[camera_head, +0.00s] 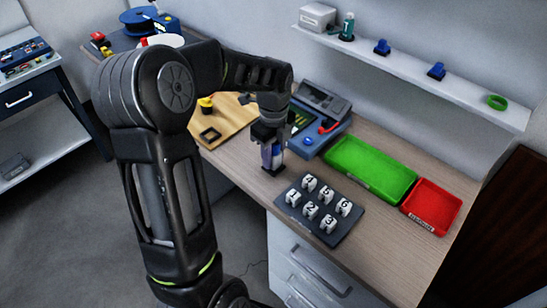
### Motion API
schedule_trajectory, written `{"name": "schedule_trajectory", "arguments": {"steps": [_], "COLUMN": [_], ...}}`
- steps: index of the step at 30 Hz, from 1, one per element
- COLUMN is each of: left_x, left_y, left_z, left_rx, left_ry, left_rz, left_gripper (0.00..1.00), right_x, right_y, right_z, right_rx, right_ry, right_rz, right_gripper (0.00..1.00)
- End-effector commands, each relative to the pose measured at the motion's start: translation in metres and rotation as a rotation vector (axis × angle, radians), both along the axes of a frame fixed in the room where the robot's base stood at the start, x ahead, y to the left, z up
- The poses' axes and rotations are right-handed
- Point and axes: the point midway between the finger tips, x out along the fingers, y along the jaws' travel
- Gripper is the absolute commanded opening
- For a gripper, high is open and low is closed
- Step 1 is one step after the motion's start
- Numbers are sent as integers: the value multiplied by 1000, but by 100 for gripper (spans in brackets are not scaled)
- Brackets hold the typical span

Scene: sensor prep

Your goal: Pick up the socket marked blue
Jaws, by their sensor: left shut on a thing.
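My left gripper (271,150) comes down over the workbench, fingers pointing down, near the bench's front edge. It is shut on a small piece with blue and pale parts (273,161), which I take to be the socket marked blue. A dark block shows just beneath it at the bench top. The fingers hide much of the piece, and I cannot tell whether it is clear of what is below. My right gripper is not in view.
A dark tray of numbered white blocks (299,214) lies just right of the gripper. A green tray (371,168) and a red tray (431,207) are farther right. A blue-grey device (322,112) stands behind, a wooden board (228,119) to the left. A shelf (430,81) hangs above.

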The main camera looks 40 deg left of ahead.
Motion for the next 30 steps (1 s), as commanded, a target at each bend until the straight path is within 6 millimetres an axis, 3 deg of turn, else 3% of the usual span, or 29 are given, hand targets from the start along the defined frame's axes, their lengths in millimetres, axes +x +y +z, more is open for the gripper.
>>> {"name": "schedule_trajectory", "arguments": {"steps": [15,30], "left_x": [1,0], "left_y": [0,0], "left_z": [86,93], "left_rx": [1,0], "left_ry": [-5,-2], "left_rz": [0,0], "left_gripper": [0,0], "right_x": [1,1], "right_y": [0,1], "right_z": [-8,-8], "right_rx": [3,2], "right_ry": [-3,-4], "right_rz": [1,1], "right_gripper": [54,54]}}
